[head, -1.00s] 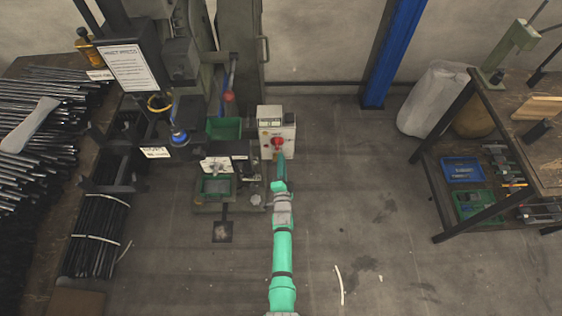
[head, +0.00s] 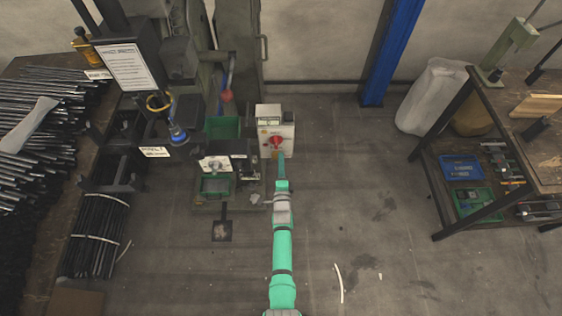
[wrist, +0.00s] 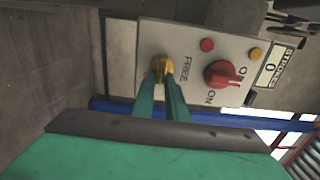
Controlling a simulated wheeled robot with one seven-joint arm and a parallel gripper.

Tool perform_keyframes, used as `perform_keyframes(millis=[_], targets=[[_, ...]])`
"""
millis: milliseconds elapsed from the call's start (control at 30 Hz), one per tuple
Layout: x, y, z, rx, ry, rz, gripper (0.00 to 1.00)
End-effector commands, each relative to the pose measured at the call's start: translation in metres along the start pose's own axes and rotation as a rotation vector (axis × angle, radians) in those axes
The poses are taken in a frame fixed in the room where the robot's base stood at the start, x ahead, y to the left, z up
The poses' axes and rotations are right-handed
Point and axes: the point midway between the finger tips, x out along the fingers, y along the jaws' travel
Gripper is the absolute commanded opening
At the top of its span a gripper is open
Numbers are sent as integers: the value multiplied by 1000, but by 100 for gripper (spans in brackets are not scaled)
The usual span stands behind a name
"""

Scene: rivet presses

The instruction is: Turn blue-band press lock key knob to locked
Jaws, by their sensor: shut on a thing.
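The control box (head: 287,118) is a pale box standing in the middle of the head view, right of the press. Its panel (wrist: 190,47) fills the upper middle of the wrist view, turned sideways. The lock key knob (wrist: 160,66) is small and yellow, beside the word FREE. My gripper (wrist: 160,80) is shut on it, with green fingers on either side. Which way the knob points is hard to tell, and no locked label is readable. In the head view my gripper (head: 279,155) reaches the box's front.
The press's green trays (head: 216,187) lie to the left. Open floor (head: 350,190) lies to the right.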

Motion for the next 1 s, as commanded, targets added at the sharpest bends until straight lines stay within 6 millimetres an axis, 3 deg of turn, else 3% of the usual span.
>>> perform_keyframes(millis=[167, 200, 267, 667, 1000], targets=[[0, 1, -2, 2, 4, 2, 0], [0, 1, -2, 2, 4, 2, 20], [0, 1, -2, 2, 4, 1, 31], [-6, 1, -1, 0, 1, 1, 31], [-57, 2, -1, 0, 2, 3, 31]])
